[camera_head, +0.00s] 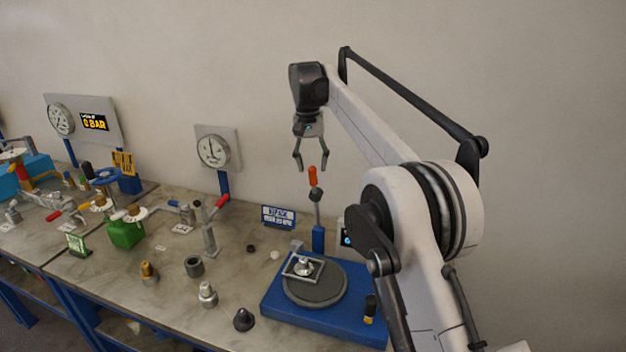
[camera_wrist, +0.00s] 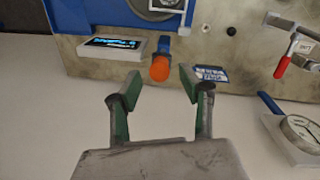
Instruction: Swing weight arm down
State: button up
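The weight arm appears to be the raised lever with an orange-red handle (camera_head: 313,177) on a blue post (camera_head: 318,238) at the back of the blue test stand (camera_head: 325,308). It stands nearly upright. The orange handle end (camera_wrist: 160,69) also shows in the wrist view, ahead of and between my fingers. My gripper (camera_head: 312,162) is open and empty, just above the handle and apart from it. In the wrist view the open gripper (camera_wrist: 153,85) has its green-padded fingers spread. A grey round plate (camera_head: 330,290) with a square frame and a small metal piece sits on the stand.
A small display (camera_wrist: 113,47) stands beside the post, and a blue-white sign (camera_head: 278,216) is to its left. A gauge (camera_head: 214,150) on a post, a red-handled valve (camera_head: 212,222) and several loose fittings occupy the bench at left. The wall is close behind.

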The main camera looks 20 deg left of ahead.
aim_at(314, 187)
jog(key=shift+d+f, duration=0.15)
jog(key=shift+f, duration=2.2)
grip_shut()
